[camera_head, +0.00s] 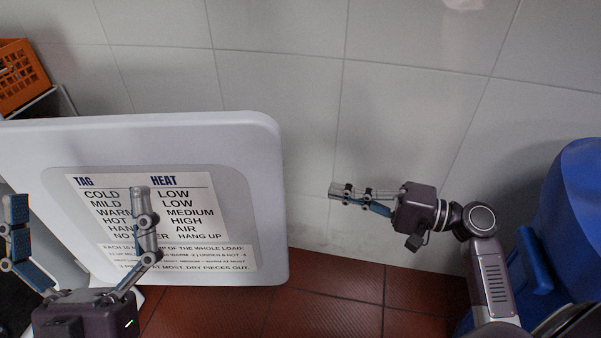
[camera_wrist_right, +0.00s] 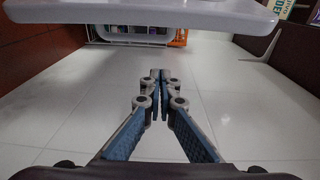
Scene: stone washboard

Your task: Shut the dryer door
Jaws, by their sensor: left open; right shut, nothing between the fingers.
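The dryer door (camera_head: 262,200) is a thick white panel with rounded corners, at the left of the head view. It appears to stand open. A label of tag and heat settings is on its face. My left gripper (camera_head: 78,200) is open in front of the label, fingers spread; I cannot tell whether it touches the door. My right gripper (camera_head: 338,192) is shut and empty, to the right of the door's free edge and apart from it in the picture. In the right wrist view a white panel edge, likely the door (camera_wrist_right: 140,14), crosses above the shut fingers (camera_wrist_right: 160,76). The dryer body is mostly hidden.
An orange crate (camera_head: 20,75) sits at the upper left. A big blue bin (camera_head: 575,205) stands at the right, close to my right arm. White wall tiles (camera_head: 420,110) fill the back. Red floor tiles (camera_head: 325,305) show clear between the door and the bin.

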